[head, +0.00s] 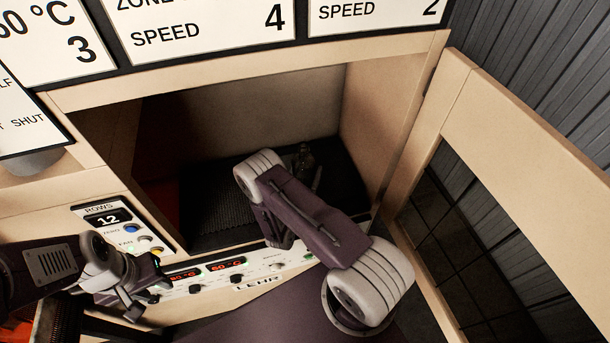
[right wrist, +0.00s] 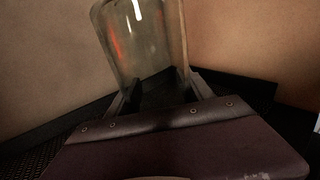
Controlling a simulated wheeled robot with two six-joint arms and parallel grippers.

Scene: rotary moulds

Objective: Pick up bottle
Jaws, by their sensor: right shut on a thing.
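The bottle (head: 305,160) is clear glass and stands inside the lehr opening, near its right wall. In the right wrist view the bottle (right wrist: 138,42) is upright, large and close, with its top cut off by the frame. My right gripper (right wrist: 160,92) has a finger on each side of the bottle's lower part and is shut on it.
The lehr's dark mesh belt (head: 215,205) lies bare to the left of the bottle. Beige walls close in the opening. The control panel (head: 225,268) with buttons and displays runs below it. A framed door (head: 500,150) stands open at the right.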

